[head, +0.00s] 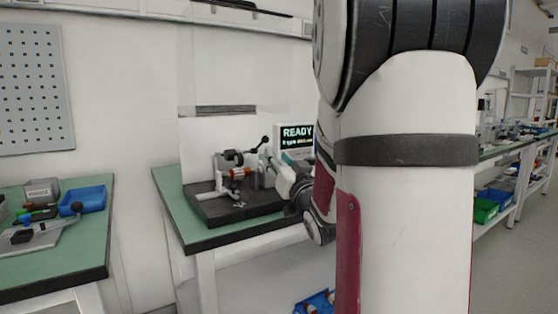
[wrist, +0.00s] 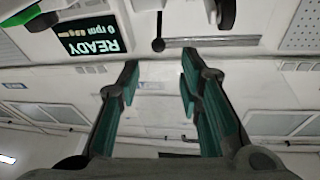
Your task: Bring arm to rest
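My arm (head: 405,200) fills the right middle of the head view, its lower part reaching behind toward the test bench. My gripper (wrist: 160,75) shows in the wrist view with its two teal-and-dark fingers spread apart and nothing between them. In the head view the gripper is too small and partly hidden to make out clearly. It is near the test rig (head: 235,175), which has a black-knobbed lever and a reddish part in it, on a dark base plate (head: 215,208). The screen (head: 297,136) reads READY; it also shows upside down in the wrist view (wrist: 90,38), reading 0 rpm.
The rig stands on a green-topped bench (head: 172,190). Another green bench (head: 90,245) at left holds a blue tray (head: 83,199) and a fixture with a lever. A perforated panel (head: 35,90) hangs on the wall. More benches and bins line the right side.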

